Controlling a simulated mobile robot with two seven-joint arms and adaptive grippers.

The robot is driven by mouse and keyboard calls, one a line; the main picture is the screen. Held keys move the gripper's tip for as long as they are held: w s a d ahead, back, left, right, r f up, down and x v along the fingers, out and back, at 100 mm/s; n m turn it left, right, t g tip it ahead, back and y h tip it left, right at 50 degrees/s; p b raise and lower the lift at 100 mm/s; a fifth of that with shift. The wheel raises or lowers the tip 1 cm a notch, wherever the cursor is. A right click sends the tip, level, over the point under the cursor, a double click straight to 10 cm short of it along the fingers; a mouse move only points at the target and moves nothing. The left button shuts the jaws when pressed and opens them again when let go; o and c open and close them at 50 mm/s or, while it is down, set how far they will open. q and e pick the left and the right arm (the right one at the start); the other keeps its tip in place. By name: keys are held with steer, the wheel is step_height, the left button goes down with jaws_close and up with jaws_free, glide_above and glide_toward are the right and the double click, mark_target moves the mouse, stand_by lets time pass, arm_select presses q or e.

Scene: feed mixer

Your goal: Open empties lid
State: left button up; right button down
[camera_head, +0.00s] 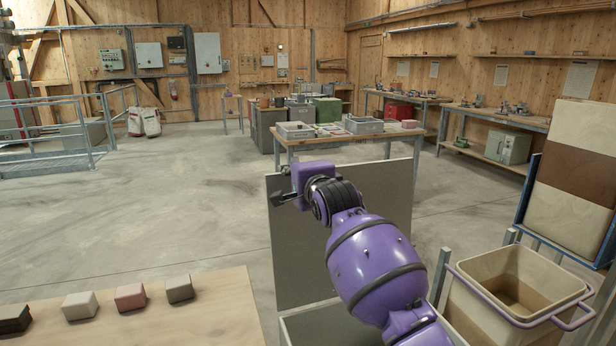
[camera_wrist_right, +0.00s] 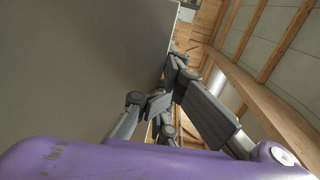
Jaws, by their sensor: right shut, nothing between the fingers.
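A flat grey lid (camera_head: 298,250) stands upright at the back of a grey bin (camera_head: 330,328), whose light rim shows at the bottom of the head view. My right gripper (camera_head: 280,199) is at the lid's upper edge, with its purple arm reaching across the lid's right part. The gripper is shut with nothing in it. In the right wrist view the lid's flat face (camera_wrist_right: 80,60) fills the upper left, close beside the gripper fingers (camera_wrist_right: 165,100). I cannot tell whether the fingers touch the lid. My left gripper is not in view.
A wooden table (camera_head: 225,310) with several small blocks is at front left. A beige tub (camera_head: 470,310) with a purple rim stands at right, before a tall striped panel (camera_head: 570,180). A workbench (camera_head: 350,139) with trays stands behind. Open floor lies at left.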

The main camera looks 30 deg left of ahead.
steer(key=v, duration=0.8)
steer(key=shift+d+r, duration=0.35)
steer(key=shift+d, duration=0.05)
steer(key=shift+w, duration=0.1)
